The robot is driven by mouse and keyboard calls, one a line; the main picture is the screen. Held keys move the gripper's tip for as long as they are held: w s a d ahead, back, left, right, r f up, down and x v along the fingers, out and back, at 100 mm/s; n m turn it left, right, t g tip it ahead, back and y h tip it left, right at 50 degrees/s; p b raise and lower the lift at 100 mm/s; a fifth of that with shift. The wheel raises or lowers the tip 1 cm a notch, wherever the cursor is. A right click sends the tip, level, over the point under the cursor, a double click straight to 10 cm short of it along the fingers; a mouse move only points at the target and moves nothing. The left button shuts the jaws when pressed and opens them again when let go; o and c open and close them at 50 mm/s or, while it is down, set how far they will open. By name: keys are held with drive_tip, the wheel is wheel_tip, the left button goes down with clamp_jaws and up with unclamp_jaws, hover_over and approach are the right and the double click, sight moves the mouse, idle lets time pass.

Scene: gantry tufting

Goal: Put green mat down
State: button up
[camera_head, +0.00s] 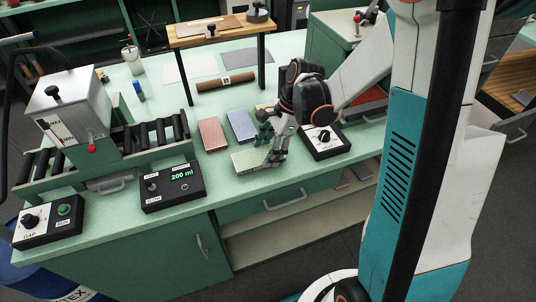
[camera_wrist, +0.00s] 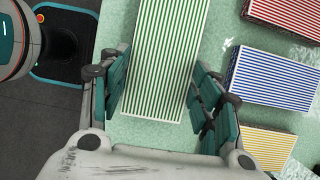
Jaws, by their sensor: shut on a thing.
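The green mat (camera_head: 256,158) is a flat block with green and white stripes near the front edge of the bench. My gripper (camera_head: 274,154) is over its right end, pointing down. In the wrist view the green mat (camera_wrist: 166,58) lies lengthwise between the two teal finger pads of my gripper (camera_wrist: 158,98), which is shut on its sides. The mat is level and at or very close to the bench top; I cannot tell whether it touches.
A red mat (camera_head: 212,133) and a blue mat (camera_head: 241,125) lie behind the green one. A yellow mat (camera_wrist: 268,146) is partly hidden by my gripper in the head view. A control box with a black knob (camera_head: 325,141) stands close right, a 200 ml display box (camera_head: 173,188) left.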

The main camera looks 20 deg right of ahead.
drive_tip(key=shift+f, duration=0.75)
drive_tip(key=o, duration=1.1)
drive_tip(key=shift+f, duration=0.1)
drive_tip(key=shift+c, duration=0.2)
drive_tip(key=p+v, duration=0.3)
drive_tip(key=v, duration=0.9)
drive_tip(key=shift+p, duration=0.4)
